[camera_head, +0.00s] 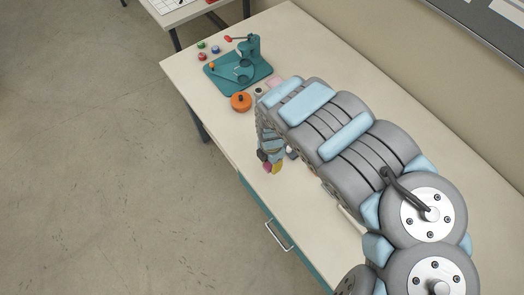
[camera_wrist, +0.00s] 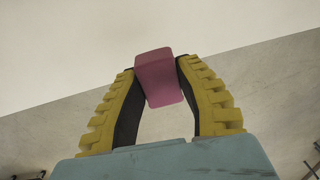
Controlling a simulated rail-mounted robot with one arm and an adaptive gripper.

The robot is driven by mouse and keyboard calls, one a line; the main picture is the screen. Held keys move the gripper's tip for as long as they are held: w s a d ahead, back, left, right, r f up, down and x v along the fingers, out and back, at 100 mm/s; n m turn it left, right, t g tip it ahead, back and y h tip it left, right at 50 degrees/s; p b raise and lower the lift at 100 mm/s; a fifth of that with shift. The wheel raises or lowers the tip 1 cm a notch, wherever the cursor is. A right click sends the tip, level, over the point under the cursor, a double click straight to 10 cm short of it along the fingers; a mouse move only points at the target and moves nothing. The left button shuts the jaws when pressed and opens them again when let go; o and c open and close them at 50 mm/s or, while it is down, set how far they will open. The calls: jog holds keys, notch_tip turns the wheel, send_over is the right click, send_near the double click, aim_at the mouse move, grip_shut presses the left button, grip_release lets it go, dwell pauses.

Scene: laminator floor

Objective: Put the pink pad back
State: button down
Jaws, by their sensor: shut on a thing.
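The pink pad (camera_wrist: 158,78) is a small pink block between the two yellow, black-lined fingers of my gripper (camera_wrist: 157,80) in the wrist view. My gripper is shut on it near the fingertips. In the head view my gripper (camera_head: 270,165) is near the front edge of the workbench (camera_head: 225,130), and a bit of the pink pad (camera_head: 267,168) shows beside a yellow finger. I cannot tell how high above the bench it is held. My arm hides part of the bench behind it.
A teal press fixture (camera_head: 238,68) stands at the bench's far end, with an orange round container (camera_head: 241,102) in front of it. Small green and red pieces (camera_head: 202,50) lie to its left. A pale pink item (camera_head: 274,82) is partly hidden by my arm. The bench's front left is clear.

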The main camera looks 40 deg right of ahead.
jog(key=shift+w+d+f+b, duration=1.05)
jog(key=shift+w+f+b, duration=0.6)
jog(key=shift+b, duration=0.55)
jog(key=shift+w+d+f+b, duration=1.05)
jog(key=shift+w+f+b, duration=0.3)
jog(key=shift+w+b, duration=0.75)
jog(key=shift+w+d+f+b, duration=1.05)
jog(key=shift+w+f+b, duration=0.55)
jog(key=shift+b, duration=0.75)
jog(key=shift+w+f, duration=0.15)
jog(key=shift+f, duration=0.05)
jog(key=shift+d+f, duration=0.15)
jog(key=shift+f, duration=1.2)
jog(key=shift+f+b, duration=0.15)
jog(key=shift+b, duration=0.2)
jog(key=c, duration=0.8)
grip_release()
